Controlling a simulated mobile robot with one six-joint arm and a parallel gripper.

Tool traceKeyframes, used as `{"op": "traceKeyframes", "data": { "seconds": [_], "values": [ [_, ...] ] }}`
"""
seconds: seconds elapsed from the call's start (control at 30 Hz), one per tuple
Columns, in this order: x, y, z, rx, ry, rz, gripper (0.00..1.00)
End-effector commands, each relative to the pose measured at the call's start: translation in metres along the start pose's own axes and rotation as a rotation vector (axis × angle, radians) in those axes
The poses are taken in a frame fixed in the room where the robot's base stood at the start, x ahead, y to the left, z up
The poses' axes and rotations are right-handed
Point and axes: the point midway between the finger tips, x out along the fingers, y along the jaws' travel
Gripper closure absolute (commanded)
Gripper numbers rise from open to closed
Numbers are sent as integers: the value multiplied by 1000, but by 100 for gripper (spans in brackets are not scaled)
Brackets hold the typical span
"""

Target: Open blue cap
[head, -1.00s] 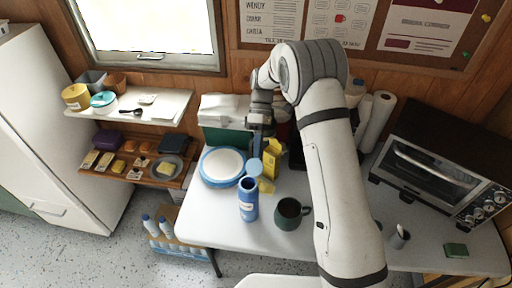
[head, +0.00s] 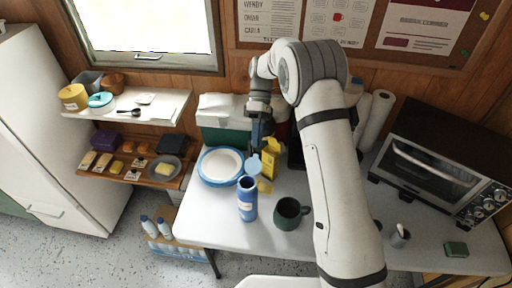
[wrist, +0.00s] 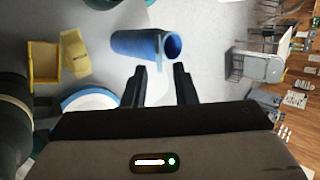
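A blue bottle (head: 247,204) stands upright on the white table, and its dark mouth shows. Its light blue cap (head: 254,167) is swung up off the mouth and stands open at the rim on the far side. In the wrist view the bottle (wrist: 138,44) lies beyond the fingers with its open mouth visible. My gripper (head: 258,146) is just behind and above the cap. In the wrist view my gripper (wrist: 160,74) has its two fingers apart, with a pale patch between them that may be the cap. I cannot tell whether a finger touches it.
A dark green mug (head: 288,214) stands close right of the bottle. A blue-rimmed plate (head: 204,174) is to the left. A yellow carton (head: 270,158) is just right of my gripper. A toaster oven (head: 430,160) fills the right side. The table's front left is clear.

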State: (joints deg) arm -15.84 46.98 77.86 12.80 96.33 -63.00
Motion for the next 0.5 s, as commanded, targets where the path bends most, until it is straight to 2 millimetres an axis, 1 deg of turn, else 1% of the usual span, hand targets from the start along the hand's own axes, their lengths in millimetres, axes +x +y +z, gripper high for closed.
{"op": "traceKeyframes", "data": {
  "seconds": [0.03, 0.1, 0.23, 0.33, 0.5],
  "values": [
    [-7, 3, -1, 0, 2, 3, 75],
    [-19, 2, -1, 0, 1, 3, 75],
    [-35, 2, -1, -1, 1, 1, 75],
    [-42, 2, -1, -1, 0, 0, 75],
    [-46, 0, 0, 0, -1, -2, 75]
  ]
}}
